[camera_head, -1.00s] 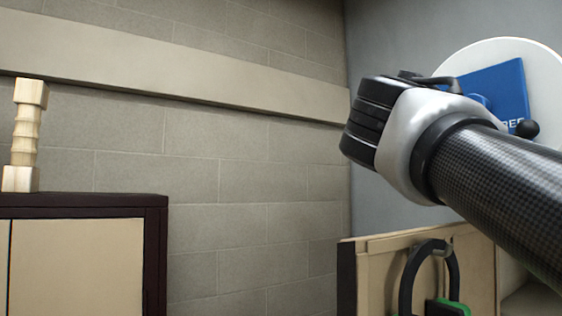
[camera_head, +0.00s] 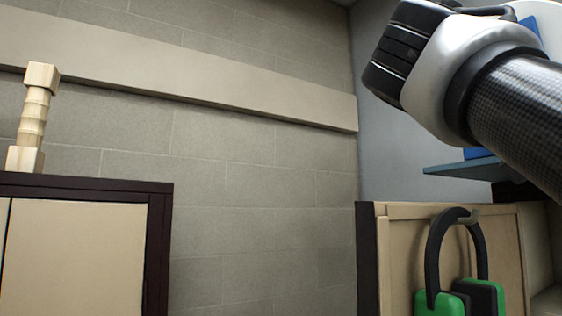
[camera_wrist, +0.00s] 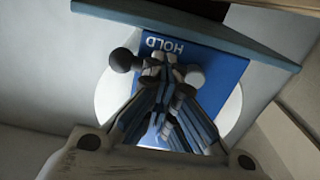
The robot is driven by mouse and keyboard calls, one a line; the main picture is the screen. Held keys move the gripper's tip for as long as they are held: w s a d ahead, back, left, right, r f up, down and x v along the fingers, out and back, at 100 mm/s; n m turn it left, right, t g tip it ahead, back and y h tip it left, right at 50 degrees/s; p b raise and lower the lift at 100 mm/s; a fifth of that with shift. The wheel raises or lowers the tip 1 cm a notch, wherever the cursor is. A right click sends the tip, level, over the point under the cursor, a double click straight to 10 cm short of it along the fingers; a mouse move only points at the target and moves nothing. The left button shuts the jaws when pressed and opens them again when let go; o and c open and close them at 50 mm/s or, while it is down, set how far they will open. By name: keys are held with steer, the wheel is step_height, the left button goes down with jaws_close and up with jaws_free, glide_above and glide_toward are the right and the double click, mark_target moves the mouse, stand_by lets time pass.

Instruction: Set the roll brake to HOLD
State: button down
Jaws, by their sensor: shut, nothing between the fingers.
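The brake's blue plate (camera_wrist: 225,85) sits on a white round disc (camera_wrist: 232,112) in the wrist view. The word HOLD reads upside down near the plate's upper edge. A black ball knob (camera_wrist: 122,60) shows left of that word, and a pale grey round part (camera_wrist: 195,77) shows to the right. My gripper (camera_wrist: 163,66) is shut and empty, its fingertips in front of the plate between these two. I cannot tell whether it touches the knob; the lever is mostly hidden by the fingers. In the head view my arm covers most of the plate (camera_head: 478,153).
A blue-grey shelf edge (camera_wrist: 200,32) crosses the top of the wrist view, close to the plate; it also shows in the head view (camera_head: 458,169). Green-and-black ear defenders (camera_head: 434,262) hang on a wooden panel (camera_head: 398,245). A cabinet (camera_head: 75,260) with a wooden turned post (camera_head: 33,118) stands left.

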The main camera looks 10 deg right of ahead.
steer(key=shift+w+f, duration=0.1)
steer(key=shift+f, duration=0.15)
stand_by(0.3)
